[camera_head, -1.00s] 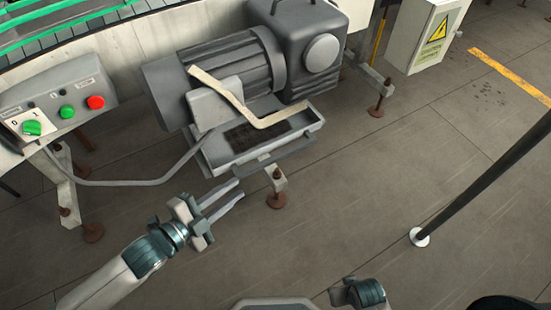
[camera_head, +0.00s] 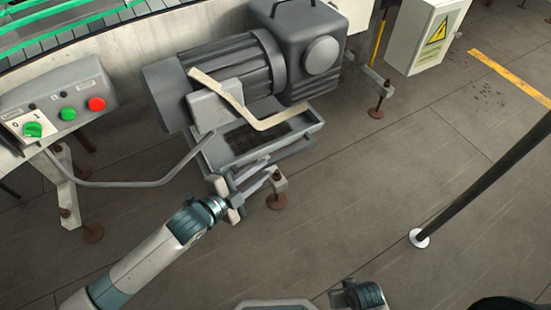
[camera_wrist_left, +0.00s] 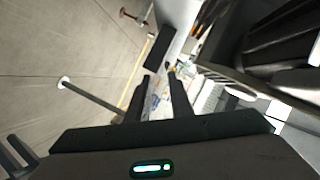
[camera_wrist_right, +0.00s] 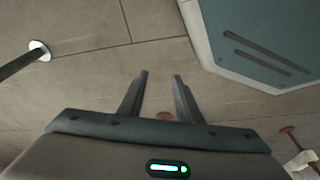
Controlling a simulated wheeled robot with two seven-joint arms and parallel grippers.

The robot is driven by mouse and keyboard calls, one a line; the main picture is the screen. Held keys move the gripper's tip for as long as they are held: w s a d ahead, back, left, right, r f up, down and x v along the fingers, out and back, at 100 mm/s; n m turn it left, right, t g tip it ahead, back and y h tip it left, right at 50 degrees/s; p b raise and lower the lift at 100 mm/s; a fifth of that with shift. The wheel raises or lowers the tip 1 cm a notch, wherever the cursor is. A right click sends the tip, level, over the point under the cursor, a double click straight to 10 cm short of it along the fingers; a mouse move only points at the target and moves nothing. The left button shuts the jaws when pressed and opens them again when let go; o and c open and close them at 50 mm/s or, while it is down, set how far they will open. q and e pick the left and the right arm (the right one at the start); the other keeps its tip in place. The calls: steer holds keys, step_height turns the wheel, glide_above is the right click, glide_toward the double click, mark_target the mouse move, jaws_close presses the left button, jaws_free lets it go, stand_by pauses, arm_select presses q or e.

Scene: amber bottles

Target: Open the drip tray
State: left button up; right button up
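The drip tray (camera_head: 222,160) is a grey open-topped box with a dark inside, under the motor. A handle bar (camera_head: 290,151) runs along its front side. My left gripper (camera_head: 266,168) is at the tray's front, fingers pointing along the handle side and partly covering it. In the left wrist view its two fingers (camera_wrist_left: 157,76) stand apart, with no clear object held between them. Whether they touch the handle I cannot tell. My right gripper (camera_wrist_right: 161,76) is open and empty over bare floor in the right wrist view; its fingers are not seen in the head view.
The motor (camera_head: 225,75) and a cream bent bar (camera_head: 235,103) sit above the tray. A control box (camera_head: 60,100) with a cable is at left. A rusty foot (camera_head: 276,201) stands close to the gripper. Floor in front is clear; a black post (camera_head: 480,185) stands right.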

mark_target(271, 163)
arm_select(q)
steer(key=x, duration=0.6)
steer(key=shift+w+d+f, duration=0.1)
steer(key=shift+w+d, duration=0.15)
steer(key=shift+d, duration=0.05)
jaws_close()
